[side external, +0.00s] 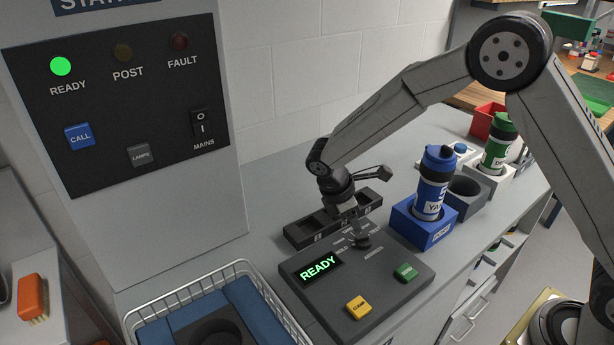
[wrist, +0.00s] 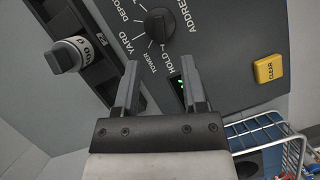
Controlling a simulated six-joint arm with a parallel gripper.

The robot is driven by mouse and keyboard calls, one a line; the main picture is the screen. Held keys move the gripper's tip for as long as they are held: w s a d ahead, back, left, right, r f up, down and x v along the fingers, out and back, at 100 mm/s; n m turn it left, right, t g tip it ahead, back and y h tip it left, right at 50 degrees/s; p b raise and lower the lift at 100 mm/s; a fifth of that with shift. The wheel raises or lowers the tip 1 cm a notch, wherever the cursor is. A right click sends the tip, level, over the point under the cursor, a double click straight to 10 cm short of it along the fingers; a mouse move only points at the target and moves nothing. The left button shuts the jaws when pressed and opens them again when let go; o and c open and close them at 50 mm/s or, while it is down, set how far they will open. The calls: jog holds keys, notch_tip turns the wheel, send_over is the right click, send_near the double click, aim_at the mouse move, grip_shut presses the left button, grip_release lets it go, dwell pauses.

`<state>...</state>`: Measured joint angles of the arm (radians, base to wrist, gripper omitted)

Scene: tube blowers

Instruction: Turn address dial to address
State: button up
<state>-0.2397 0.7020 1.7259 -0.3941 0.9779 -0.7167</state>
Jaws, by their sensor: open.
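The address dial (wrist: 158,27) is a black knob on the dark control panel (side external: 395,285), ringed by labels including HOLD, TOWER, YARD and DEPOT. I cannot clearly tell which label its pointer faces. My gripper (wrist: 160,72) is open, its two fingers apart, with the dial just beyond the fingertips and nothing between them. In the side view my gripper (side external: 350,215) hangs over the back of the panel, close above the dial (side external: 359,241). I cannot tell whether it touches.
The panel has a READY display (side external: 319,268), a yellow CLEAR button (side external: 358,307) and a green button (side external: 405,272). A dark rack (side external: 305,233) lies behind. A blue holder (side external: 425,228) with a blue canister (side external: 433,185) stands right. A wire basket (side external: 170,308) is front left.

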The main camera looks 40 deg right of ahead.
aim_at(361, 237)
jog(key=shift+x, duration=3)
grip_shut()
